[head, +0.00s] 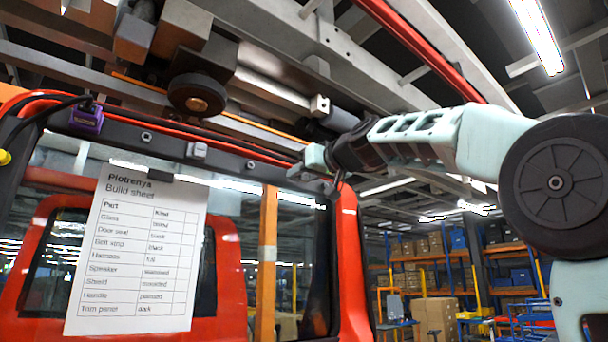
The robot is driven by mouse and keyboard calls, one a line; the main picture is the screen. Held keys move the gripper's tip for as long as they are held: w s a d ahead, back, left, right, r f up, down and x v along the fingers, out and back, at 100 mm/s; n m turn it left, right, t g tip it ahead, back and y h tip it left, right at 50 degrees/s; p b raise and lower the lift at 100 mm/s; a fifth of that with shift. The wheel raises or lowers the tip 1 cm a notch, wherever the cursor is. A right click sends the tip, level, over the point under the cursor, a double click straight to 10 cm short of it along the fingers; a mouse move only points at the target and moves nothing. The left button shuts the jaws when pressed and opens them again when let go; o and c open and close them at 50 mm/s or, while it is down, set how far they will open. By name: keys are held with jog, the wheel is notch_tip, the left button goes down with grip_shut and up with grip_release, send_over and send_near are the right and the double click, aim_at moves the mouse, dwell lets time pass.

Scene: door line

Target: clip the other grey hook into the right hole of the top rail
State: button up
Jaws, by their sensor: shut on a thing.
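The top rail (222,158) is a dark bar across the top of the red door frame, sloping down to the right. One grey hook (197,150) sits on the rail near its middle. Round holes or studs show on the rail left (146,136) and right (250,165) of it. My gripper (312,168), with pale teal fingers, is at the rail's right end. It is shut on a small grey piece (297,171), seemingly the other grey hook, mostly hidden by the fingers. I cannot tell whether this piece touches the rail. Any hole behind it is hidden.
A purple device (87,119) hangs at the rail's left end. A paper build sheet (137,250) hangs in front of the window. Metal beams and a dark roller (197,94) are close above the rail. Shelves with boxes (430,245) stand far behind at right.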

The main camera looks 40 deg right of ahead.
jog(key=shift+w, duration=1)
dwell(0.4)
jog(key=o, duration=1.3)
jog(key=shift+c, duration=0.2)
jog(key=shift+s, duration=0.1)
